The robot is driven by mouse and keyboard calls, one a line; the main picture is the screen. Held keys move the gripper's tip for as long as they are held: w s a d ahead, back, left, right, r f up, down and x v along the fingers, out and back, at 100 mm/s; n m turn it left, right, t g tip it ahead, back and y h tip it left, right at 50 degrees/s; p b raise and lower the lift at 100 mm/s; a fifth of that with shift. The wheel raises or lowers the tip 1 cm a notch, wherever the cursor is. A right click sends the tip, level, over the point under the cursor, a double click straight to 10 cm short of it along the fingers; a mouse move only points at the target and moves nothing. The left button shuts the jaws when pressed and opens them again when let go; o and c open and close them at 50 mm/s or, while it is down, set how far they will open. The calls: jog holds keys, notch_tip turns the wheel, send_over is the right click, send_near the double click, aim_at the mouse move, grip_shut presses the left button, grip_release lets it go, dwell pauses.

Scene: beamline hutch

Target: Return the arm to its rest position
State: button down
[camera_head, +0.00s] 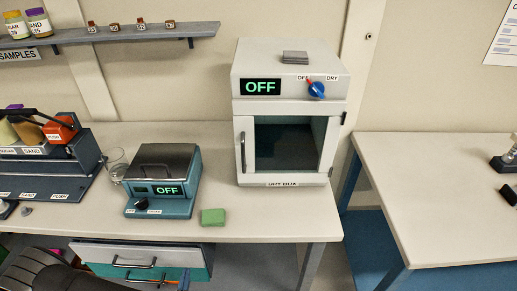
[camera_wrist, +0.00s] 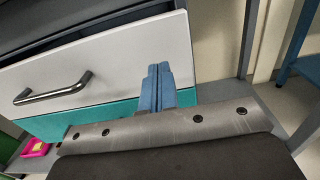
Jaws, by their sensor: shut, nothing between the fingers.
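My gripper shows in the wrist view (camera_wrist: 157,88) as two blue fingers pressed together, with nothing between them. They are in front of a white drawer front (camera_wrist: 90,65) and a teal drawer front (camera_wrist: 75,120), to the right of a metal handle (camera_wrist: 55,90). I cannot tell whether the fingers touch the drawers. In the head view, my dark arm fills the lower left corner, and a bit of blue finger (camera_head: 184,281) shows at the bottom edge by the drawers.
The bench (camera_head: 265,215) carries a dry box (camera_head: 287,85) reading OFF, a teal device (camera_head: 160,180) reading OFF, a green block (camera_head: 213,217) and a labelled rack (camera_head: 45,170). A second table (camera_head: 440,190) stands right across a gap. A pink object (camera_wrist: 36,148) lies low at left.

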aim_at(189, 258)
jog(key=shift+w, duration=0.95)
jog(key=shift+s, duration=0.2)
jog(key=shift+s, duration=6)
jog(key=shift+w, duration=7.1)
jog(key=shift+s, duration=0.1)
jog(key=s, duration=1.1)
jog(key=shift+w, duration=0.15)
